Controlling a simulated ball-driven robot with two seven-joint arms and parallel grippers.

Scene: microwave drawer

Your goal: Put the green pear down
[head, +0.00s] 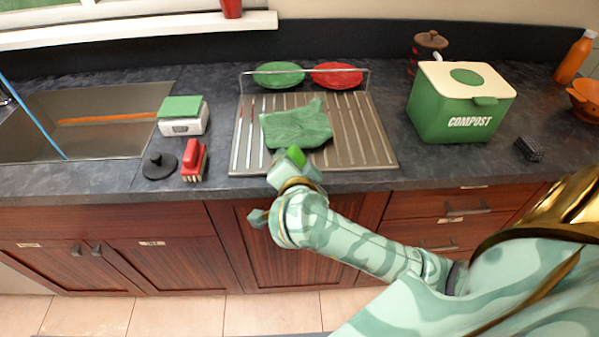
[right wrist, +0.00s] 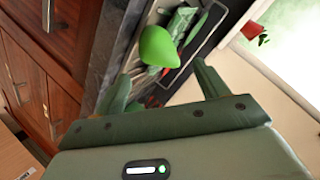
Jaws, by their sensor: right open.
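The green pear (head: 296,156) is a small bright green shape at the front edge of the metal drying rack (head: 375,150), just beyond my right gripper (head: 290,164) in the head view. In the right wrist view the pear (right wrist: 158,46) shows whole, ahead of the open fingertips of the right gripper (right wrist: 161,74). No finger visibly closes on it. I cannot tell whether the pear rests on the rack or the counter edge. My left gripper is not in view.
A compost bin (head: 460,110) stands right. A red brush (head: 194,160), black stopper (head: 159,166), scale (head: 181,121) and sink (head: 75,105) are left.

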